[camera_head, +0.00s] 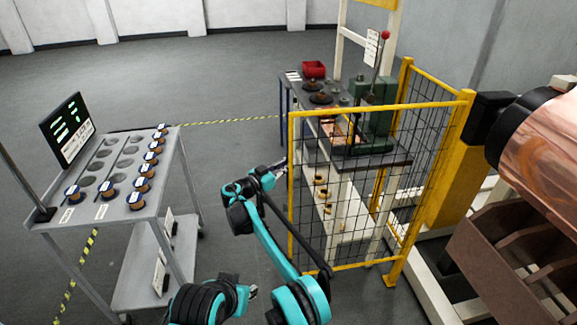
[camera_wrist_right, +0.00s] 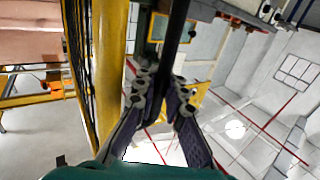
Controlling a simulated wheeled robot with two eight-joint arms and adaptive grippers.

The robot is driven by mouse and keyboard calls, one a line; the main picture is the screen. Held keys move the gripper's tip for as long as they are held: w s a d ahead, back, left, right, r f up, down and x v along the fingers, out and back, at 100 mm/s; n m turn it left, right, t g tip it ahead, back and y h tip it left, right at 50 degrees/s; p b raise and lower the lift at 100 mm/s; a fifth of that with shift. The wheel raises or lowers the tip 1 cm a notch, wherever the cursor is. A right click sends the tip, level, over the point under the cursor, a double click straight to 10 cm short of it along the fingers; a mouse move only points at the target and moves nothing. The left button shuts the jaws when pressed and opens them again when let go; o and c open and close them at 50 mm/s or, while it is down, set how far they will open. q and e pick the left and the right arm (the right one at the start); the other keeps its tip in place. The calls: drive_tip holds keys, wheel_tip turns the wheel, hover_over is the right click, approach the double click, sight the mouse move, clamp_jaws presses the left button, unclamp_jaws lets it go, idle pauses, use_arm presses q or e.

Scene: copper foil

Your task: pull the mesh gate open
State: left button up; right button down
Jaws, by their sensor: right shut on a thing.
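The mesh gate (camera_head: 345,107) is a yellow-framed panel of dark wire mesh, upright in front of the machine table. Its right side meets a yellow post (camera_head: 458,150). My right gripper (camera_head: 281,165) is at the gate's left upright. In the right wrist view, the fingers of the right gripper (camera_wrist_right: 160,88) are shut on a dark upright bar, the gate handle (camera_wrist_right: 176,32), beside the gate's yellow upright (camera_wrist_right: 110,60) and mesh. My left gripper (camera_head: 250,292) is low at the bottom of the head view, apart from the gate; its jaw opening is too small to make out.
Behind the gate stands a machine table (camera_head: 398,158) with a green press (camera_head: 378,92) and a red bin (camera_head: 313,69). A grey cart (camera_head: 160,205) with copper spools and a screen (camera_head: 67,128) is at left. A large copper roll (camera_head: 545,135) is at right. Floor between cart and gate is clear.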

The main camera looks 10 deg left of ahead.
use_arm(q)
drive_tip(key=shift+w+a+f, duration=0.1)
drive_tip(key=shift+w+a, duration=0.05)
drive_tip(key=shift+w, duration=0.25)
use_arm(e)
drive_tip(key=shift+w+a+f, duration=0.15)
drive_tip(key=shift+w+a, duration=0.1)
drive_tip(key=shift+a, duration=0.15)
drive_tip(key=c, duration=1.9)
unclamp_jaws()
use_arm(q)
drive_tip(key=shift+a, duration=0.15)
use_arm(e)
drive_tip(key=shift+o, duration=0.2)
drive_tip(key=shift+a, duration=0.1)
drive_tip(key=shift+w+d, duration=0.1)
drive_tip(key=shift+d, duration=0.1)
